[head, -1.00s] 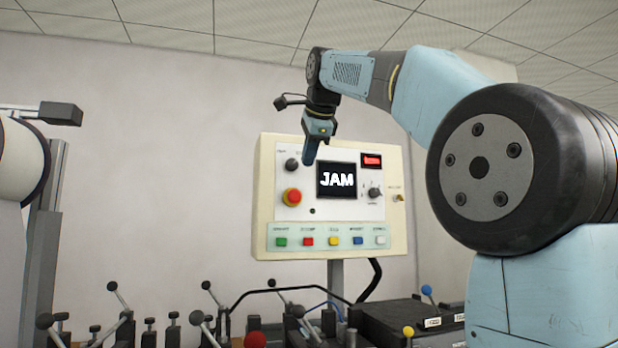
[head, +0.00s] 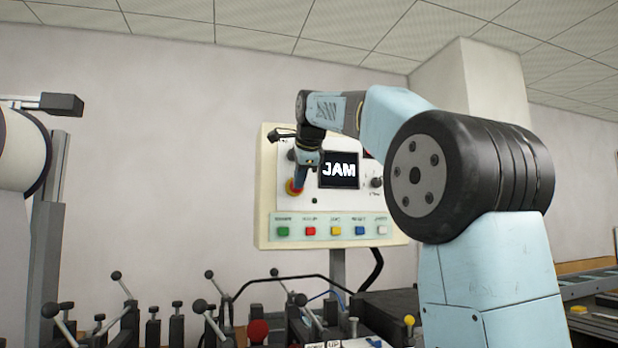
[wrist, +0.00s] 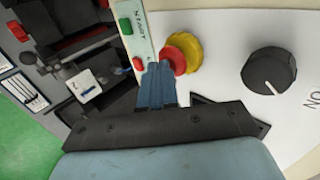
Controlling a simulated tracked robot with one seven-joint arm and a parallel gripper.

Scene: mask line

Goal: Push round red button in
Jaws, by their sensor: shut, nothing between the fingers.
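The round red button (wrist: 176,58) stands on a yellow collar on the control panel (head: 262,215). In the head view the red button (head: 291,186) is partly hidden behind my gripper (head: 301,187). In the wrist view my gripper (wrist: 157,68) is shut, with nothing between its fingers. Its tips are right beside the red button and overlap its edge in the picture. I cannot tell whether they touch it. The panel's screen (head: 339,170) reads JAM.
A row of coloured square buttons (head: 335,231) runs along the panel's lower part. A black knob (wrist: 268,74) is near the red button. Machinery with several levers and ball knobs (head: 258,331) stands below the panel.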

